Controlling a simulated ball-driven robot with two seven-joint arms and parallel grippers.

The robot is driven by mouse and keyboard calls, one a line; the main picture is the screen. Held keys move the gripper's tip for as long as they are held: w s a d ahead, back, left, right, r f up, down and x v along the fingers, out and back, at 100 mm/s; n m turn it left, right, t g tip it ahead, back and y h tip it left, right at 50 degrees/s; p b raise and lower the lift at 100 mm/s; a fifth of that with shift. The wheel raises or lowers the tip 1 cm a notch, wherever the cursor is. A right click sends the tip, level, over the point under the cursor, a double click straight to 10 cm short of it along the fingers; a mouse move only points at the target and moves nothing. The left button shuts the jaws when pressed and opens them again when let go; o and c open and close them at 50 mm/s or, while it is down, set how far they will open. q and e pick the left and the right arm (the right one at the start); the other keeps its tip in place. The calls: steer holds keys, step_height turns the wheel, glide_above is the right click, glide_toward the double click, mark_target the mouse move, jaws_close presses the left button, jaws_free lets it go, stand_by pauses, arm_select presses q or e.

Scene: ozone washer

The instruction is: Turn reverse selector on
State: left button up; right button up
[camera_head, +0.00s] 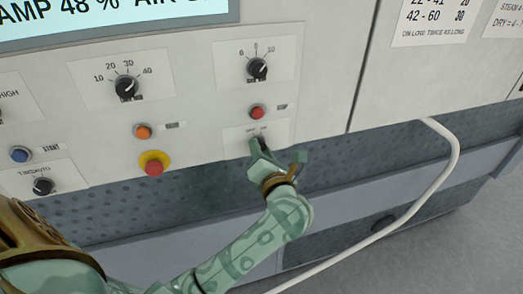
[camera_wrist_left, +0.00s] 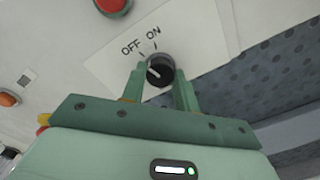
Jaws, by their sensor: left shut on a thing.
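The selector, a black knob (camera_wrist_left: 160,70) on a white plate marked OFF and ON, sits between the two green fingers of my left gripper (camera_wrist_left: 158,88) in the left wrist view. The gripper is shut on the knob. The knob's white mark is on its left side, nearer the OFF tick than the ON tick. In the head view my left gripper (camera_head: 277,160) reaches up to this plate (camera_head: 236,142), and its fingers hide much of the knob. The plate's word for the selector is too small to read there. My right gripper is not in view.
A red button (camera_head: 257,112) sits just above the selector plate. An orange button (camera_head: 142,131) and a red-and-yellow emergency stop (camera_head: 154,165) are to the left. Dials (camera_head: 257,68) are above. A white hose (camera_head: 445,170) hangs at the right.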

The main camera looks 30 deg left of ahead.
arm_select(q)
steer(key=shift+m+p, duration=4)
steer(key=shift+p, duration=1.3)
steer(key=o, duration=1)
steer(key=shift+w, duration=0.1)
steer(key=shift+d, duration=0.1)
